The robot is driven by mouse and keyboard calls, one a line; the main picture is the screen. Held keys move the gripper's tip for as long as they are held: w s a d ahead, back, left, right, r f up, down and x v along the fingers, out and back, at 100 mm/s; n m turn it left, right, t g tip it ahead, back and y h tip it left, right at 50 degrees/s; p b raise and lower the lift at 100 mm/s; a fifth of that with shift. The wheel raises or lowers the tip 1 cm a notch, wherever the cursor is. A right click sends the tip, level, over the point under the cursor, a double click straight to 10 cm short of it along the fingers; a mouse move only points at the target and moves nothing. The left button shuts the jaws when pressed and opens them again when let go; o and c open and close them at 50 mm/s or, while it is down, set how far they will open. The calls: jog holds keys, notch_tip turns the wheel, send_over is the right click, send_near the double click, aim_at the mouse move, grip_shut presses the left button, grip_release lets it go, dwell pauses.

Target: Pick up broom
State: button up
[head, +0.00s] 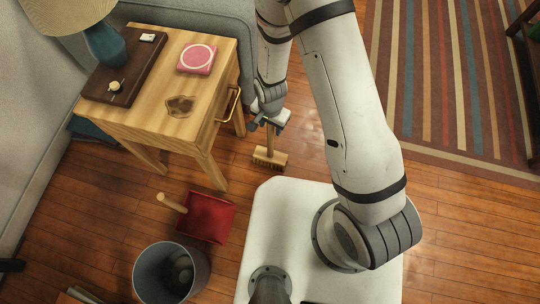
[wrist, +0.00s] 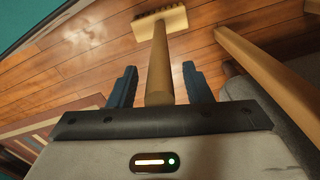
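The broom (head: 270,158) has a light wooden handle and a block head with dark bristles. In the head view it stands on the wood floor beneath my gripper (head: 268,123), to the right of the side table. In the wrist view the broom handle (wrist: 160,65) runs between the two blue fingers of my gripper (wrist: 160,86), with its head at the far end. A gap shows on each side of the handle, so the fingers are open around it.
The wooden side table (head: 125,112) stands close left of the gripper, holding a pink box (head: 197,58) and a dark board. A grey sofa (head: 205,14) is behind. A red dustpan (head: 207,217) and a bin (head: 172,272) are front left. A striped rug (head: 450,80) lies right.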

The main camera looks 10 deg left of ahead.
grip_shut()
dwell(0.6)
